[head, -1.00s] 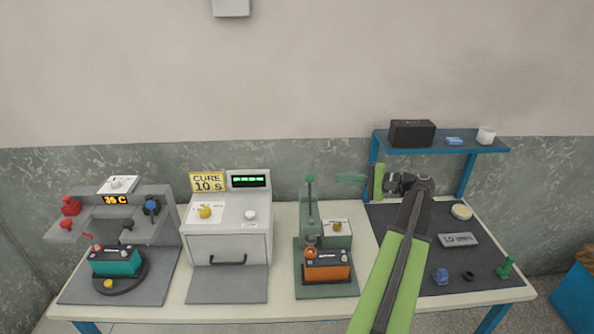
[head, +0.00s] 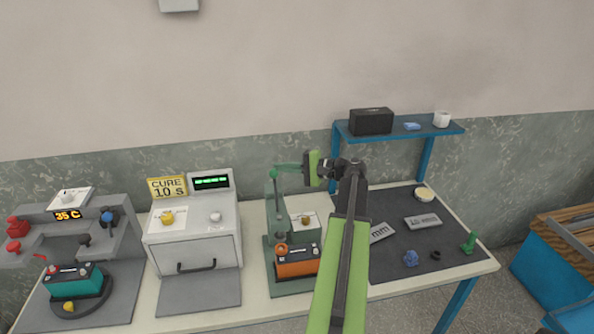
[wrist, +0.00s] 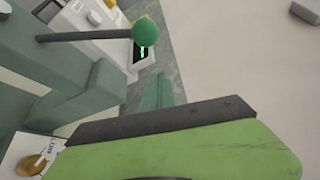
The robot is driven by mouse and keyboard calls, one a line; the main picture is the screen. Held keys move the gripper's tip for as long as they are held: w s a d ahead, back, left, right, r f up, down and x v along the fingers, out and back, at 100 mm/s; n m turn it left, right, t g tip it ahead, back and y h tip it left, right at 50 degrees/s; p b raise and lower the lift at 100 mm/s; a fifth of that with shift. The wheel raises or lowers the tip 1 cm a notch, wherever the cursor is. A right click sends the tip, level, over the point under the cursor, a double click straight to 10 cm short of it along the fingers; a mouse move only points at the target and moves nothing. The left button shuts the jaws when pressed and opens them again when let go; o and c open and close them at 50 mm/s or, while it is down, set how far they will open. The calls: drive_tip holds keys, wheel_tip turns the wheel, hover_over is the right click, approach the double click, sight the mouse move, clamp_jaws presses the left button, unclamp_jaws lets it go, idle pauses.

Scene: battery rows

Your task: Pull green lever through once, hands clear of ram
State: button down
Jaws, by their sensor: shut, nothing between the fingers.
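The green lever (head: 273,174) has a round green knob on a dark rod. It rises from a green press standing near the middle of the bench. The knob is large in the wrist view (wrist: 146,31). An orange battery (head: 297,262) sits in the press's base; the ram above it is hard to make out. My gripper (head: 283,167) is shut and empty, its thin dark-green tip pointing left at about knob height. In the head view the tip overlaps the knob's right side; in the wrist view it shows apart, below the knob. I cannot tell whether they touch.
A grey curing box (head: 194,235) stands left of the press. Farther left is a grey station with a teal battery (head: 75,281). A dark mat (head: 395,255) with small parts lies right, under a blue shelf (head: 400,131).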

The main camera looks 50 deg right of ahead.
sight(275, 191)
drive_tip(key=shift+s+a+r+p, duration=0.3)
drive_tip(key=shift+s+a, duration=0.3)
drive_tip(key=shift+a, duration=0.15)
drive_tip(key=shift+s+a+r+p, duration=0.2)
drive_tip(key=shift+s+a+p, duration=0.1)
drive_tip(key=shift+s+a, duration=0.35)
drive_tip(key=shift+w+a, duration=0.1)
drive_tip(key=shift+a, duration=0.1)
